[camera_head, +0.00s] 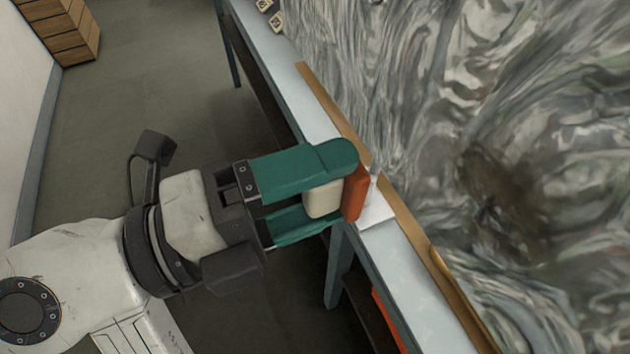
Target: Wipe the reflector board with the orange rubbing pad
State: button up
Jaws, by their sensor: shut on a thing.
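The reflector board (425,110) fills the right side of the view, with a crumpled silvery surface and a wooden edge strip (335,108). A brown smudge (495,185) marks its lower middle. My gripper (335,190), with green fingers, is shut on the orange rubbing pad (356,194). The pad has a cream-coloured back (322,199) between the fingers and an orange face turned toward the board. It is held by the board's wooden edge, left of the smudge. I cannot tell whether the pad touches the board.
A narrow pale table (300,90) with blue-grey legs runs along the board's left edge. A white piece (377,212) lies on it beside the pad. Small beige blocks (277,22) sit at its far end. A wooden drawer unit (65,30) stands far left. Open floor (150,70) lies between.

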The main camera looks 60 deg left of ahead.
aim_at(431, 153)
jog(key=shift+w+r+p, duration=0.2)
jog(key=shift+w+p, duration=0.3)
jog(key=shift+w, duration=0.05)
jog(key=shift+w+d+f+p, duration=0.1)
jog(key=shift+w+p, duration=0.95)
jog(key=shift+w, duration=0.2)
jog(key=shift+w+d+f+p, duration=0.1)
jog(key=shift+w+p, duration=0.9)
jog(key=shift+w, duration=0.2)
jog(key=shift+w+d+b, duration=0.1)
jog(key=shift+w+b, duration=0.7)
jog(key=shift+w, duration=0.15)
